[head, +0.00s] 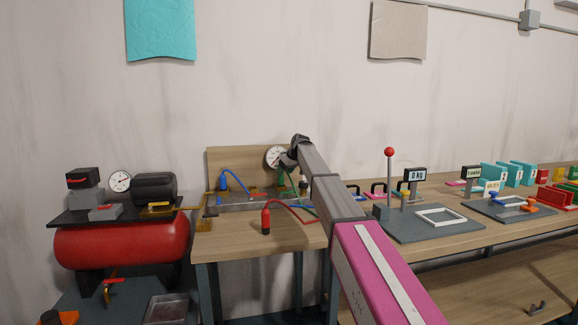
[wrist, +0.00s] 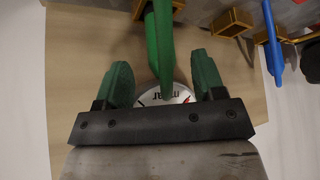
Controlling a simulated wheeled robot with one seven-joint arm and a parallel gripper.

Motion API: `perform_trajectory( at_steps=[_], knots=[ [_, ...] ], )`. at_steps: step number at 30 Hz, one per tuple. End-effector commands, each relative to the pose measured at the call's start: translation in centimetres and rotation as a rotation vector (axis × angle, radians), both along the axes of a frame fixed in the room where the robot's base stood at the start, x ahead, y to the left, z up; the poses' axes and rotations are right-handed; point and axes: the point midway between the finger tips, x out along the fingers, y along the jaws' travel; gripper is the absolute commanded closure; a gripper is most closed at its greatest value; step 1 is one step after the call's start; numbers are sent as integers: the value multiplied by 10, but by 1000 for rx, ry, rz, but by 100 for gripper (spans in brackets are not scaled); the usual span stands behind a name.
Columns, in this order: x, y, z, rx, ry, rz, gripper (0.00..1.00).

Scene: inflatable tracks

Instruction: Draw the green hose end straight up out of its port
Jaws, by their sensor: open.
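The green hose end (wrist: 152,42) shows in the wrist view as a green upright piece between my fingers. My gripper (wrist: 163,78) is open, with one green-padded finger on each side of it and gaps visible. In the head view my gripper (head: 288,161) is at the back of the wooden bench, by the round gauge. The grey manifold (head: 240,205) lies below. The green end's port is hidden, so I cannot tell how deep it sits.
A blue hose (head: 236,175) arches left of my gripper. A red hose end (head: 265,221) stands on the bench front. A pressure gauge (wrist: 172,97) is behind the fingers. A red compressor tank (head: 120,243) is left; a scale (head: 430,222) with a post is right.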

Motion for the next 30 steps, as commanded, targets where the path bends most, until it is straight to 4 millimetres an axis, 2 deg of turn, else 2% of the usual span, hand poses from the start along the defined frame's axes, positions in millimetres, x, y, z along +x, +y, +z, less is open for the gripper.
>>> perform_trajectory(
  at_steps=[3, 9, 20, 21, 26, 30],
  knots=[
    [7, 8, -16, -1, 2, 1, 37],
    [13, 15, -30, 0, 0, 0, 37],
    [14, 16, -34, 0, 0, 0, 37],
    [14, 16, -34, 0, 0, 0, 40],
    [14, 16, -34, 0, 0, 0, 92],
    [14, 16, -34, 0, 0, 0, 92]
  ],
)
